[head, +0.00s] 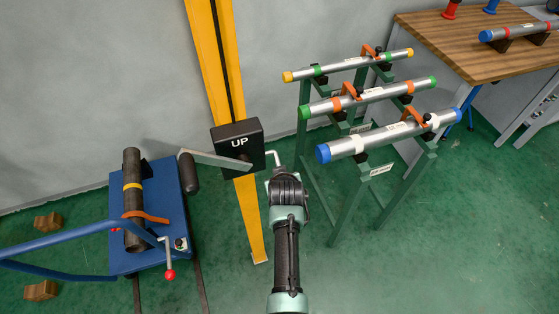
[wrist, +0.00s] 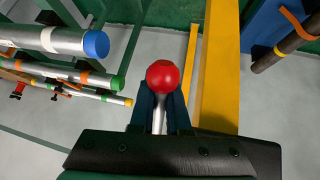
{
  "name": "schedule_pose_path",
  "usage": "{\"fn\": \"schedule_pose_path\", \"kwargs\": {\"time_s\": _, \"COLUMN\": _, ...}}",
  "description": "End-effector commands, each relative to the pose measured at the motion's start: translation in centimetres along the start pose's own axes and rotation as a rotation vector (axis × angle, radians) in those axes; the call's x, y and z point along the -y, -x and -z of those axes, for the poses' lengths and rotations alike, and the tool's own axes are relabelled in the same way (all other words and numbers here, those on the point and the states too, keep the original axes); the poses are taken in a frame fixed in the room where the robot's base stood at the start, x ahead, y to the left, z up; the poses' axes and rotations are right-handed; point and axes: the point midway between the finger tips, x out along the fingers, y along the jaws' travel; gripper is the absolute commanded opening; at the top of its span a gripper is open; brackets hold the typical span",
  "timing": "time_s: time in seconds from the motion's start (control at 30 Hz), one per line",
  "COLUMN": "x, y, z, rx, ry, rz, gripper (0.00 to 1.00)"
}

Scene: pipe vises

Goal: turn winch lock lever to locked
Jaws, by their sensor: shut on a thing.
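The winch is a black box (head: 238,146) marked "UP" on a yellow post (head: 232,90). Its crank arm (head: 215,160) points left and ends in a black grip (head: 188,172). A bent grey lock lever (head: 275,156) comes out at the box's right side. My gripper (head: 270,176) is at this lever's end, just right of the post. In the wrist view, my gripper (wrist: 160,112) is shut on the lever's metal rod, with its red ball knob (wrist: 163,75) beyond the fingertips. The knob is hidden in the head view.
A green rack (head: 345,200) with several capped pipes stands close on the right. A blue cart (head: 185,200) with a strapped dark pipe (head: 133,205) and its own red-knobbed lever (head: 168,255) stands left. A wooden workbench (head: 465,45) is back right.

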Motion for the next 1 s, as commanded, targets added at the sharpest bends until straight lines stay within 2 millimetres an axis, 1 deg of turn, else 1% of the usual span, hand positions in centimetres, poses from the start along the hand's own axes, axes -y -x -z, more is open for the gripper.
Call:
{"fn": "schedule_pose_path", "kwargs": {"time_s": 0.03, "x": -0.2, "y": 0.8, "z": 0.5, "rx": 0.041, "ry": 0.008, "rz": 0.000, "gripper": 0.00}}
{"fn": "schedule_pose_path", "kwargs": {"time_s": 0.3, "x": -0.5, "y": 2.1, "z": -0.2, "rx": 0.252, "ry": 0.051, "rz": -0.001, "gripper": 0.00}}
{"fn": "schedule_pose_path", "kwargs": {"time_s": 0.5, "x": -0.6, "y": 2.9, "z": -0.4, "rx": 0.358, "ry": 0.071, "rz": -0.001, "gripper": 0.00}}
{"fn": "schedule_pose_path", "kwargs": {"time_s": 0.7, "x": -0.7, "y": 3.3, "z": -0.6, "rx": 0.420, "ry": 0.083, "rz": 0.000, "gripper": 0.00}}
{"fn": "schedule_pose_path", "kwargs": {"time_s": 1.0, "x": -0.7, "y": 3.4, "z": -0.6, "rx": 0.443, "ry": 0.088, "rz": 0.000, "gripper": 0.00}}
